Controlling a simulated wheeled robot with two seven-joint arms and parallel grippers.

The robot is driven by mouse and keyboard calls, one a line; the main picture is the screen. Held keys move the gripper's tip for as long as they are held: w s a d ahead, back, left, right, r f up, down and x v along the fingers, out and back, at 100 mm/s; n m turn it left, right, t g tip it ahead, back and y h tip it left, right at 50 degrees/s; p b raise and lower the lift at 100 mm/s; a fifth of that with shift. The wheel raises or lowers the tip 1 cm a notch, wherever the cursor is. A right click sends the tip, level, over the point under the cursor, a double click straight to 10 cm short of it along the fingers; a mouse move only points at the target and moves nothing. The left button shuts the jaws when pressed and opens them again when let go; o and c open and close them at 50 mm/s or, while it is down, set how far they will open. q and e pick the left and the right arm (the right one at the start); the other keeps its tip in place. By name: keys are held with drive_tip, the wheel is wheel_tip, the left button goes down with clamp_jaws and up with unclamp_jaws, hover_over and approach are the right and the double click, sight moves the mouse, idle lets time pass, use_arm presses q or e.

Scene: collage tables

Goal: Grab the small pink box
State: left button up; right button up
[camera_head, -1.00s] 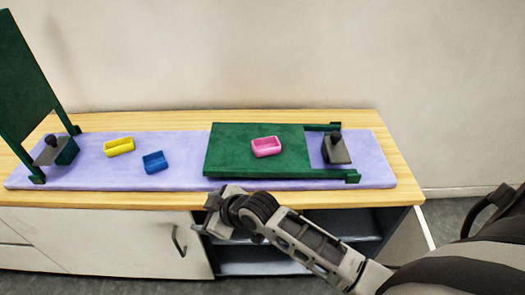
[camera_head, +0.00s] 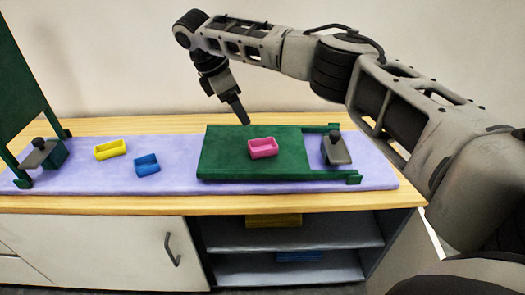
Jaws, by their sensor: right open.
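The small pink box (camera_head: 263,148) is an open-topped tray that sits on a flat dark green board (camera_head: 222,158), right of the board's middle. My right gripper (camera_head: 242,119) points down above the board's back edge, behind and a little left of the pink box. It is apart from the box and its jaws are open and empty, though the fingers look overlapped from this angle. My left gripper is not in view.
A yellow box (camera_head: 110,149) and a blue box (camera_head: 147,164) lie on the lilac mat (camera_head: 90,178) to the left. A raised green panel (camera_head: 18,95) stands at far left. A grey block with a black knob (camera_head: 335,150) sits right of the board. The cabinet's open shelf (camera_head: 310,233) holds yellow and blue items.

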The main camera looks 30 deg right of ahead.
approach(261, 144)
drive_tip(key=s+f, duration=0.2)
drive_tip(key=shift+s+f+b, duration=0.25)
drive_tip(key=shift+s+b, duration=0.15)
drive_tip(key=x, duration=0.5)
drive_tip(key=shift+w+d+b, duration=0.2)
drive_tip(key=shift+d+b, duration=0.05)
drive_tip(key=shift+b, duration=0.1)
drive_tip(key=c, duration=1)
